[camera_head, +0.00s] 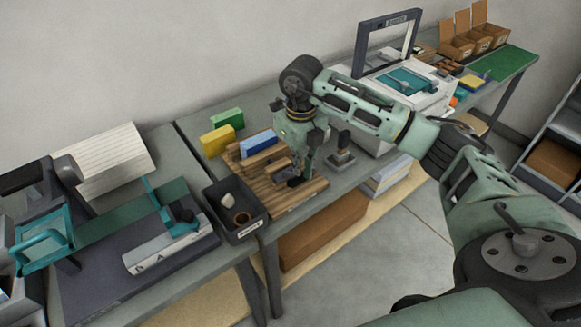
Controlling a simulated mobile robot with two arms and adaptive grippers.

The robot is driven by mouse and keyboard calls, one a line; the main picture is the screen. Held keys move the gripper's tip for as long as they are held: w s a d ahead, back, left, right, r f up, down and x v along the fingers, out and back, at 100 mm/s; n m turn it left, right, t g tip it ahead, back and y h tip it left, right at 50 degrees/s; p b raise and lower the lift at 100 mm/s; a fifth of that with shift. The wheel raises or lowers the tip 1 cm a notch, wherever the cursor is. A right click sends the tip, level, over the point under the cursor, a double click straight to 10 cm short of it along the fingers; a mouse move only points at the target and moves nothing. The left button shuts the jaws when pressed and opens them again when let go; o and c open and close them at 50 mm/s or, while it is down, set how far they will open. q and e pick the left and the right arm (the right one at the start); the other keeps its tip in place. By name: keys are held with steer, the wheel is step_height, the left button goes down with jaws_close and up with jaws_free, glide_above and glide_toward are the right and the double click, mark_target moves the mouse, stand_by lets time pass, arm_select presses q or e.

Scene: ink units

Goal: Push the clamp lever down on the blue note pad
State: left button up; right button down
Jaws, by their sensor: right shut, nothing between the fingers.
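The blue note pad (258,144) sits on a slatted wooden stand (300,194) on the middle table. My right gripper (296,178) points down over the front right part of this stand, to the right of and in front of the blue pad. It is shut, with nothing visible in it. Grey and dark parts show right at its fingertips. I cannot tell whether they are the clamp lever, nor whether the fingers touch it. My left gripper is not in view.
A yellow block (217,141) and a green block (227,118) stand behind the stand. A dark tray (247,231) with small cups lies to its left. A small grey stand (340,158) and a white machine (428,97) are to the right.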

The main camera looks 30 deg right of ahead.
mark_target(304, 182)
steer(key=shift+s+f, duration=0.45)
steer(key=shift+s, duration=0.1)
steer(key=shift+f+b, duration=0.15)
steer(key=shift+b, duration=0.2)
steer(key=shift+s+f+b, duration=0.5)
steer(key=shift+s+f, duration=0.1)
steer(key=shift+f, duration=0.2)
steer(key=shift+s+d+f+b, duration=0.1)
steer(key=shift+s+f+b, duration=0.3)
steer(key=shift+f+b, duration=0.4)
steer(key=shift+f, duration=0.15)
